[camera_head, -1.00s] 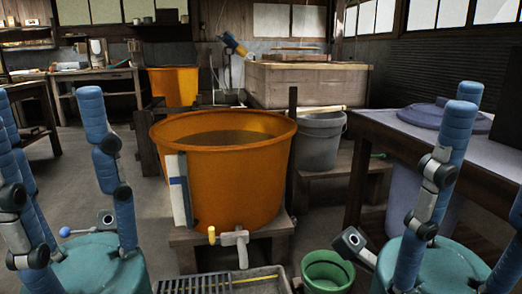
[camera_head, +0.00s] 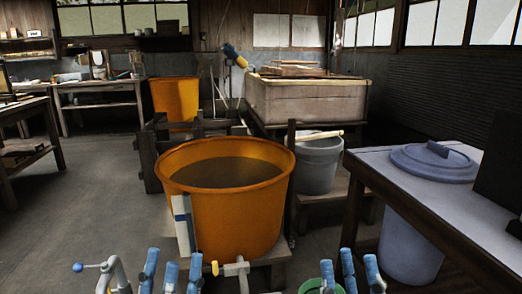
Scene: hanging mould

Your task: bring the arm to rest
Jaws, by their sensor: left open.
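My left gripper (camera_head: 172,275) shows at the bottom edge, left of centre, with blue fingers standing apart and pointing up. Nothing is seen between them. My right gripper (camera_head: 348,272) shows at the bottom edge, right of centre.
A blue ball-ended rod and bent grey pipe (camera_head: 112,270) stand left of my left gripper. A green bucket (camera_head: 327,267) is partly hidden by my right gripper. A table (camera_head: 400,185) with a blue-grey lid (camera_head: 435,163) stands at right. Open floor (camera_head: 90,205) lies at left.

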